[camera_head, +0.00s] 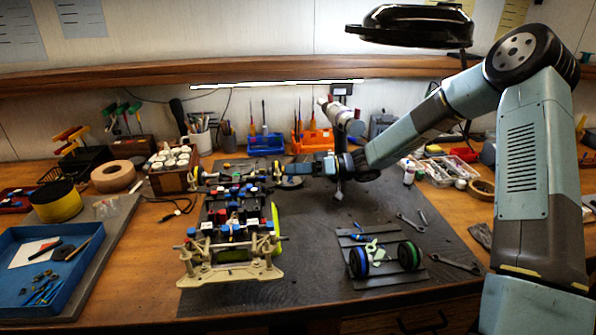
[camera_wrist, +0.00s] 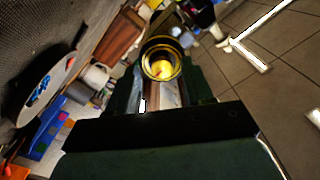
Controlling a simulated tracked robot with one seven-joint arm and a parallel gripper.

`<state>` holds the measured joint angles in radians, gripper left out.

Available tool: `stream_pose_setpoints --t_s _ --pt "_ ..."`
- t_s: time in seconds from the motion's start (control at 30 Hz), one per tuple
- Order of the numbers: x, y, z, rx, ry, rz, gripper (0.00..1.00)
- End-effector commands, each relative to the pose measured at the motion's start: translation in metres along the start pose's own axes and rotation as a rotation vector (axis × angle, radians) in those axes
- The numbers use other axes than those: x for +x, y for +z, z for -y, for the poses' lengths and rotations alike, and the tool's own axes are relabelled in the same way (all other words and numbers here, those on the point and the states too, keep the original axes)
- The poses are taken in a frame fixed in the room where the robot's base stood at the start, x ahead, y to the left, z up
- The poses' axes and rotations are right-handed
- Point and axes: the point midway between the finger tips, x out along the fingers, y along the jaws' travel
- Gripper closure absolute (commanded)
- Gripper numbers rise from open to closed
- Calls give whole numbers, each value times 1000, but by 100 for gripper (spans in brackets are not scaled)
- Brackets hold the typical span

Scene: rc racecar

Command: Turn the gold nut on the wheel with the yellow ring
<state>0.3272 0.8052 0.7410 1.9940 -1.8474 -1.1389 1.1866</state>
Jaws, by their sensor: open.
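The wheel with the yellow ring (camera_head: 278,171) is at the far right corner of the car chassis (camera_head: 230,225). In the wrist view, the yellow ring (camera_wrist: 147,52) faces the camera near the top middle, with the gold nut (camera_wrist: 163,69) inside it. My gripper (camera_head: 298,170) reaches in from the right, pointing left at this wheel. In the wrist view my gripper (camera_wrist: 163,88) is open, with one dark finger on each side of the nut's line. Nothing is held between them. I cannot tell whether the fingertips touch the wheel.
A helping-hand stand (camera_head: 341,118) rises behind my gripper. Orange (camera_head: 313,141) and blue (camera_head: 265,143) tool holders stand behind the car. Wrenches lie at right.

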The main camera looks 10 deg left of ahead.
Motion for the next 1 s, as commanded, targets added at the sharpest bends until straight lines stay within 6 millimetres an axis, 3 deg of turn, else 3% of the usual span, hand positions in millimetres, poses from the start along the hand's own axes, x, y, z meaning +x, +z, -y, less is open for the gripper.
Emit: stream_pose_setpoints --t_s 0.23,0.73,1.0 --pt "0 0 0 0 0 0 51" --pt "0 0 -1 0 2 0 99" --pt "-1 0 -2 -42 5 1 100"
